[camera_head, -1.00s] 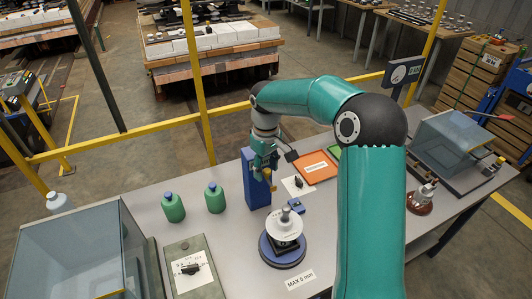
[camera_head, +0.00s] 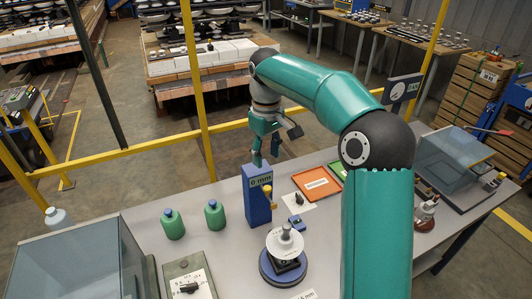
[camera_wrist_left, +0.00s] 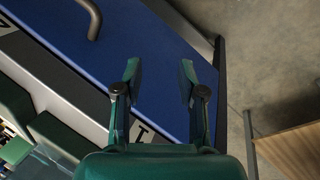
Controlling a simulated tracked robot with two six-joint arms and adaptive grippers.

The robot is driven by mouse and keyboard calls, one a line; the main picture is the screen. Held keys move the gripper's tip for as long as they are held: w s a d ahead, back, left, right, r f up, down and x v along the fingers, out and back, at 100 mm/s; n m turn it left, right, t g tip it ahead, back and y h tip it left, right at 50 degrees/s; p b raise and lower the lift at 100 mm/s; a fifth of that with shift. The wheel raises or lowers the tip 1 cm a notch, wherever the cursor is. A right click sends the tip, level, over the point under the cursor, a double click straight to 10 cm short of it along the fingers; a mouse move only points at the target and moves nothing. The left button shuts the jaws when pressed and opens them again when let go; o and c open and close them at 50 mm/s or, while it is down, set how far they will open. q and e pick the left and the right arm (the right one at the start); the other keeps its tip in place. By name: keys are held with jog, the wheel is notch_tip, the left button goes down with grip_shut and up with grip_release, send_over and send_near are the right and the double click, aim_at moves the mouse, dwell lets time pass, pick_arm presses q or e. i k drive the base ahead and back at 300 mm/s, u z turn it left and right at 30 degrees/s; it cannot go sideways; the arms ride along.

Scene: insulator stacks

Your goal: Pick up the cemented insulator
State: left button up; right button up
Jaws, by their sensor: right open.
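A white disc insulator with a grey metal cap (camera_head: 285,241) stands upright on a round dark-blue base (camera_head: 284,272) on the grey table. A smaller insulator (camera_head: 427,209) stands on a reddish-brown base at the right; I cannot tell from a label which is the cemented one. My right gripper (camera_head: 265,157) is open and empty, pointing down above and behind the blue gauge post, well apart from both insulators. My left gripper (camera_wrist_left: 160,82) is open and empty in the left wrist view, over a blue surface. It does not show in the head view.
The blue post (camera_head: 257,196) reads "0 mm". Two green bottles (camera_head: 173,224) stand to its left. An orange tray (camera_head: 317,182) lies behind it to the right. Clear boxes (camera_head: 75,260) (camera_head: 455,155) stand at both ends. A yellow rail (camera_head: 110,162) runs behind the table.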

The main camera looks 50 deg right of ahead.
aim_at(285, 244)
jog(key=k, duration=1)
